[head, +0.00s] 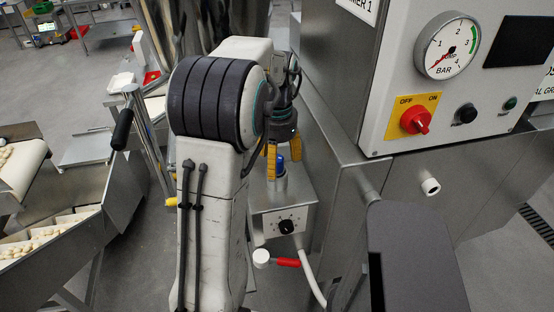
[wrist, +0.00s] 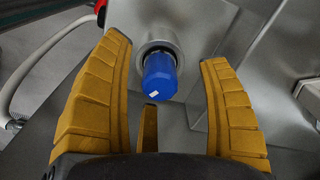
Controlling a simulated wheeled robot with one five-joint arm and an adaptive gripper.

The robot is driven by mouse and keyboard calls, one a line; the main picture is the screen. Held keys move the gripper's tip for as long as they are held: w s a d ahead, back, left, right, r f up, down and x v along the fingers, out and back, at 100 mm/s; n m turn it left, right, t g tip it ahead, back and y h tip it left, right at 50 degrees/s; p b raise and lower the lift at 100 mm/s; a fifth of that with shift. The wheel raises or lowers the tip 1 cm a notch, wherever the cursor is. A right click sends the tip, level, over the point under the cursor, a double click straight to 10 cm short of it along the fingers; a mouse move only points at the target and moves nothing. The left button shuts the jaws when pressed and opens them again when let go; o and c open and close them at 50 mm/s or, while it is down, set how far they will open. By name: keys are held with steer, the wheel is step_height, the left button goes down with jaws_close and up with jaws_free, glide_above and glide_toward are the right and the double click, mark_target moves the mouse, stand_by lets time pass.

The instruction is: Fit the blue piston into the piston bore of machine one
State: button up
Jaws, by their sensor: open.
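The blue piston (wrist: 160,78) is a faceted blue plug with a small white mark. In the wrist view its far end meets a round metal collar (wrist: 158,47), the bore's mouth by its look; how deep it sits is hidden. In the head view the piston (head: 281,163) stands upright above a short metal cylinder (head: 278,182) on a steel box. My gripper (wrist: 165,50) is open, its yellow ribbed fingers on either side of the piston with clear gaps. In the head view my gripper (head: 283,156) is around the piston from above.
The steel box has a black knob (head: 286,227), with a red-handled valve (head: 284,262) and a white hose (head: 311,272) below it. The machine's control panel, with a gauge (head: 447,45) and red switch (head: 415,121), stands close on the right. A pasta tray (head: 52,232) is at left.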

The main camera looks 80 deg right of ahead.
steer(key=shift+r, duration=0.1)
steer(key=shift+r+p, duration=3.15)
steer(key=shift+r, duration=0.3)
step_height(320, 180, up, 12)
